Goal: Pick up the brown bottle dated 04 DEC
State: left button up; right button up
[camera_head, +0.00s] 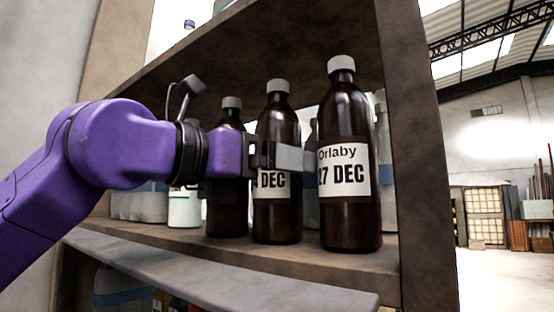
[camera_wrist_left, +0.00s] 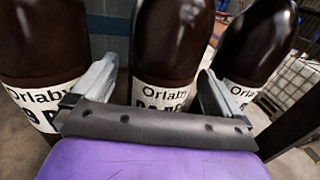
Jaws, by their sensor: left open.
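Three brown bottles with white caps stand upright in a row on a shelf. The middle bottle (camera_head: 278,222) has a label ending in "DEC", its first digits mostly hidden by my gripper; it also shows in the left wrist view (camera_wrist_left: 170,45), the date's lower part covered. The right bottle (camera_head: 348,220) reads "Orlaby 27 DEC". The left bottle (camera_head: 228,215) is partly behind my gripper; its date is cut off in the left wrist view (camera_wrist_left: 40,45). My left gripper (camera_head: 288,158) is open at the middle bottle's label height. In the left wrist view its fingers (camera_wrist_left: 150,92) flank that bottle; contact is unclear.
The wooden shelf (camera_head: 300,262) has a side post (camera_head: 415,150) close right of the bottles and a board above. A white jar (camera_head: 185,210) and clear containers stand left and behind. A lower ledge (camera_head: 220,275) juts out in front.

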pick_arm(q)
jog(key=shift+w+d, duration=0.5)
jog(key=shift+d, duration=0.05)
jog(key=shift+s+a, duration=0.1)
jog(key=c, duration=1.6)
jog(key=shift+o, duration=0.2)
jog(key=shift+r, duration=0.1)
